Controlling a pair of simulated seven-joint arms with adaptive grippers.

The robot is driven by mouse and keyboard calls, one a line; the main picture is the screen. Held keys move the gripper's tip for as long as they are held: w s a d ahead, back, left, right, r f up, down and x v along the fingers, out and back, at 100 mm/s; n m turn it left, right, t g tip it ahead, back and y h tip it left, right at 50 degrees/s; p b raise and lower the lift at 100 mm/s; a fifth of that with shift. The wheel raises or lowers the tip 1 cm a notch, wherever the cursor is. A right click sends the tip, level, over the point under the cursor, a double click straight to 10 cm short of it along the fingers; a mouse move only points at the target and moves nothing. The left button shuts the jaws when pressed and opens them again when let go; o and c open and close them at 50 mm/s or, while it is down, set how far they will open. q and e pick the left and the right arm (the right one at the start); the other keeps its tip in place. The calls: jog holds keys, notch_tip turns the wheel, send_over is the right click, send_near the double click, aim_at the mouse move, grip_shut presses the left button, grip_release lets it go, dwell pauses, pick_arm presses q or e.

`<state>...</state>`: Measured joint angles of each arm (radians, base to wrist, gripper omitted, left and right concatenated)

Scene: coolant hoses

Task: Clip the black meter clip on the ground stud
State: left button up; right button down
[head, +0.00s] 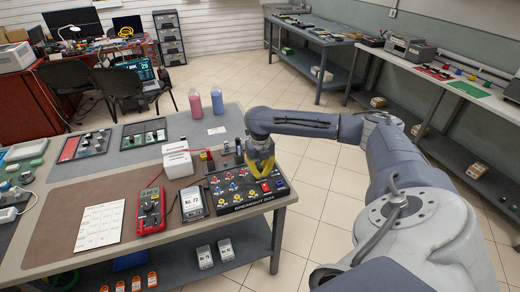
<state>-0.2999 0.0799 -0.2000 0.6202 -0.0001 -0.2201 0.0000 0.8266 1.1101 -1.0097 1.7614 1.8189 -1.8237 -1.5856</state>
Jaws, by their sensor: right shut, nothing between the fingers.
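My right gripper (262,168) has yellow fingers and is above the back right part of the breakout box (262,203). It is shut with nothing in it. The box is dark, with a panel of red, blue and white studs or knobs and a red switch. The red multimeter (150,212) lies left of the box, and dark and red leads run from near it toward the back of the box. A small dark item (208,166) near the box's back left edge may be the black meter clip; it is too small to be sure. I cannot single out the ground stud. My left gripper is not in view.
A grey device marked 72 (193,203) stands between meter and box. A printed sheet (100,226) lies left of the meter. Pink (197,104) and blue (217,101) bottles stand at the back. The brown mat (80,200) is partly clear.

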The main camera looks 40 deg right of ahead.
jog(key=c, duration=2.1)
grip_release()
jog(key=o, duration=0.5)
jog(key=shift+f, duration=0.1)
jog(key=shift+o, duration=0.4)
jog(key=o, duration=0.4)
jog(key=shift+r, duration=4.55)
